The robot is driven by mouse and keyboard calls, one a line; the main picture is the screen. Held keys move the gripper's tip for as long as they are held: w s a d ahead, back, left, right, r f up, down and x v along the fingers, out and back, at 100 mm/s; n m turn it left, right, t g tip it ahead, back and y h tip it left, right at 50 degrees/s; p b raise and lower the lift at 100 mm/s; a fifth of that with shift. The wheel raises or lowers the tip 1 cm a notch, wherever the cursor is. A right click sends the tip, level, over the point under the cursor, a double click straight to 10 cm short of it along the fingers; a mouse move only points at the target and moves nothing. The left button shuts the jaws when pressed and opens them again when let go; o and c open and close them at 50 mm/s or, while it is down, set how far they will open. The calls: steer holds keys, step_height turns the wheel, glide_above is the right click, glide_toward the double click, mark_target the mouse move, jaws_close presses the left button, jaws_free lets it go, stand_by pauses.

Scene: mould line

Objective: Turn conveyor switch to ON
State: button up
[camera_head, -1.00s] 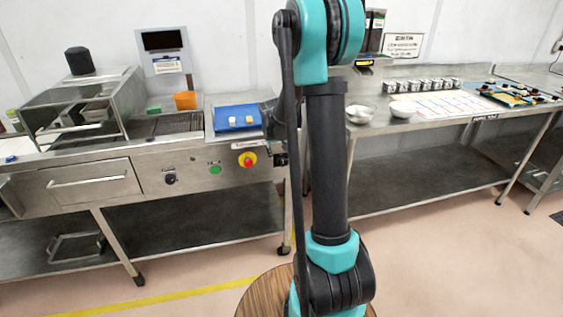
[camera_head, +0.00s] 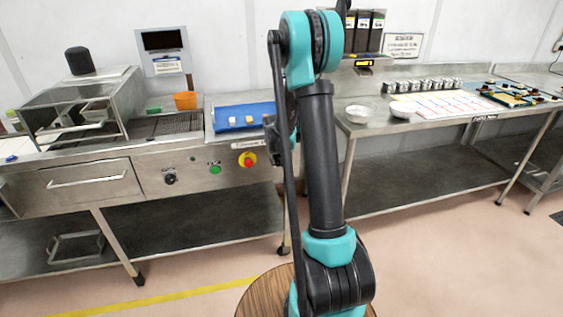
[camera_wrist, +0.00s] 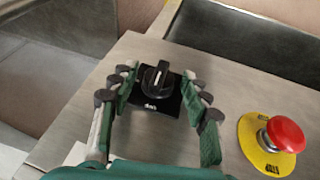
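A black rotary switch (camera_wrist: 155,78) on a square black plate sits on the steel panel in the wrist view. Its ridged knob stands nearly upright in the picture, and its small label looks upside down. My gripper (camera_wrist: 158,82) is open, with its green and black fingers on both sides of the knob, apart from it as far as I can tell. In the head view my arm hides this switch and most of my gripper.
A red emergency button (camera_wrist: 284,134) on a yellow disc (camera_head: 247,160) is beside the switch. Another black knob (camera_head: 171,178) and a green button (camera_head: 215,170) are farther left on the machine front. A blue tray (camera_head: 258,112) lies above. A table (camera_head: 350,126) stands right.

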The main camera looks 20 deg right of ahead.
steer(key=c, duration=0.9)
steer(key=shift+d+y, duration=0.1)
steer(key=shift+y, duration=0.2)
steer(key=y, duration=0.1)
steer(key=m+y, duration=0.1)
steer(key=y, duration=0.1)
steer(key=shift+d+y, duration=0.3)
steer(key=shift+d, duration=0.05)
steer(key=y, duration=0.4)
steer(key=shift+w+d+f+m, duration=0.1)
steer(key=shift+d+f+m, duration=0.05)
steer(key=shift+d+m, duration=0.2)
steer(key=y, duration=0.2)
steer(key=m+y, duration=0.1)
steer(key=y, duration=0.1)
steer(key=shift+d+f+t, duration=0.1)
steer(key=shift+f+t, duration=0.1)
steer(key=shift+t, duration=0.1)
steer(key=shift+d+f+m+t+y, duration=0.1)
steer(key=shift+m+t+y, duration=0.1)
steer(key=shift+y, duration=0.55)
steer(key=shift+a+f+m+t+y, duration=0.1)
steer(key=shift+m+y, duration=0.15)
steer(key=shift+y, duration=0.55)
steer(key=shift+d+f+m+t+y, duration=0.1)
steer(key=shift+m+y, duration=0.1)
steer(key=shift+y, duration=0.55)
